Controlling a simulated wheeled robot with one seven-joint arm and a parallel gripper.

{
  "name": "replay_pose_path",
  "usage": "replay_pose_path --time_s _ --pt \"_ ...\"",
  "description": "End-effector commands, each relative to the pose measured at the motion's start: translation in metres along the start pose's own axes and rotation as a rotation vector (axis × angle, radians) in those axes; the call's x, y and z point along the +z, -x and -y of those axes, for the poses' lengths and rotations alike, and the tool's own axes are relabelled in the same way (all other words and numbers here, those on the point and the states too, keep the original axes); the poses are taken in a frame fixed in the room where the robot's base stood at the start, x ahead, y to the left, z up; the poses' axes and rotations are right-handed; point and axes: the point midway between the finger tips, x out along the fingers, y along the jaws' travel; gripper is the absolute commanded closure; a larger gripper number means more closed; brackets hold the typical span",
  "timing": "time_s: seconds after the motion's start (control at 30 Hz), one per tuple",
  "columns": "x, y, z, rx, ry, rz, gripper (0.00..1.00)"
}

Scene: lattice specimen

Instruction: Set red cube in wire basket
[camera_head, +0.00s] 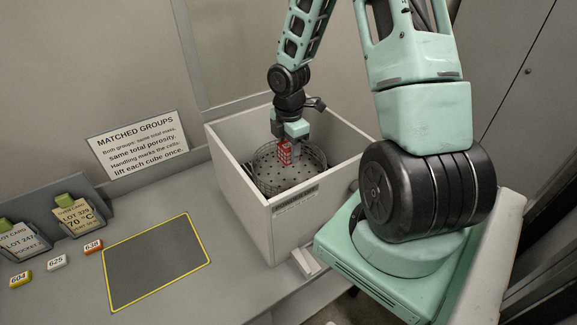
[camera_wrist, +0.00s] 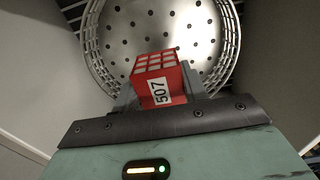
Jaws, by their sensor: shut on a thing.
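The red cube (camera_wrist: 157,84) is a lattice block with pale cells and a label reading 507. My gripper (camera_wrist: 160,98) is shut on it. In the head view the red cube (camera_head: 286,152) hangs below my gripper (camera_head: 288,142), over the round wire basket (camera_head: 266,182). The basket has a perforated metal bottom and a wire rim, and it also shows in the wrist view (camera_wrist: 225,60) beyond the cube. The basket sits inside a white open-topped box. I cannot tell whether the cube touches the basket's bottom.
The white box (camera_head: 238,200) has high walls around the basket. A yellow-edged grey mat (camera_head: 158,262) lies empty on the bench. Small tags 604, 625 and 638 (camera_head: 93,247) and lot cards (camera_head: 77,216) stand at the left. A sign (camera_head: 138,146) leans at the back.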

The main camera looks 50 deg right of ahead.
Motion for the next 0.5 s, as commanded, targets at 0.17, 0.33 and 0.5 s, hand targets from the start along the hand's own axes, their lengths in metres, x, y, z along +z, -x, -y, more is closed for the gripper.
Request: replay_pose_path --time_s 0.17,0.33,0.5 --pt "-0.001 -0.017 0.0 -0.002 0.002 0.0 0.83" --pt "-0.001 -0.041 0.0 -0.003 0.003 0.0 0.83" --pt "0.0 -0.055 0.0 0.0 0.001 0.001 0.83"
